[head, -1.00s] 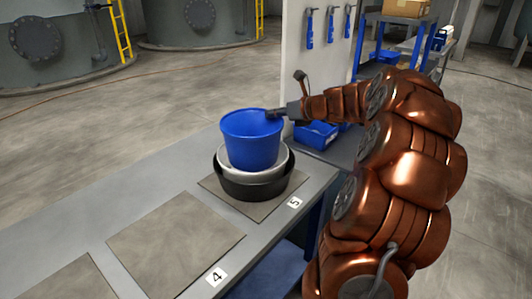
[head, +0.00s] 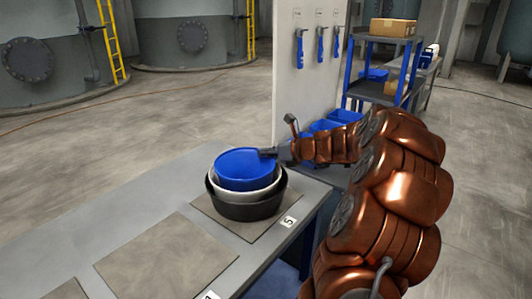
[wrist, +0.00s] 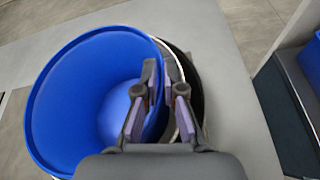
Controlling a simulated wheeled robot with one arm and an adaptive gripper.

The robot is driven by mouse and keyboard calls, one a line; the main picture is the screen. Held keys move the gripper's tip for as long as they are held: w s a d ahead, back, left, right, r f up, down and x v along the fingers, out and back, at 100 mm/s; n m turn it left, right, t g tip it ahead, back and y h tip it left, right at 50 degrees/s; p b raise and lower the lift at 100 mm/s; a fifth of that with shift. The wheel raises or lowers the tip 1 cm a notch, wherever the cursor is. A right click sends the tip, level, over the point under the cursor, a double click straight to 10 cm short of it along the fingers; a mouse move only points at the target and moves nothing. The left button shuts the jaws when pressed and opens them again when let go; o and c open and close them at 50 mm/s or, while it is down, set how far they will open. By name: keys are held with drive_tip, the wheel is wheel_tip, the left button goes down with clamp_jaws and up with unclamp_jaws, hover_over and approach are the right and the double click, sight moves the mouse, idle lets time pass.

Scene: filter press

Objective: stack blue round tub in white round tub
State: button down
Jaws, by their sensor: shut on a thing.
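The blue round tub (head: 245,165) sits low inside the white round tub (head: 262,188), its rim a little above the white rim and slightly tilted. The white tub is itself inside a black round tub (head: 245,211) on a mat. My gripper (head: 268,153) is shut on the blue tub's right rim. In the wrist view, the blue tub (wrist: 75,95) fills the left, and my gripper's fingers (wrist: 163,85) straddle its wall. The white and black rims show just to the right. Whether the blue tub's base touches the white tub is hidden.
The grey bench (head: 110,180) holds the mat marked 5 (head: 255,228) and an empty mat (head: 165,255) in front. A pale panel with hanging tools (head: 321,44) stands behind. Blue bins (head: 325,126) and a shelf (head: 385,40) are at the back right.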

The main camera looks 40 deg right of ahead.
drive_tip(key=shift+f, duration=0.1)
drive_tip(key=c, duration=1.7)
unclamp_jaws()
drive_tip(key=shift+c, duration=0.2)
drive_tip(key=o, duration=0.4)
drive_tip(key=shift+o, duration=0.2)
drive_tip(key=shift+r, duration=0.2)
drive_tip(key=v, duration=1.2)
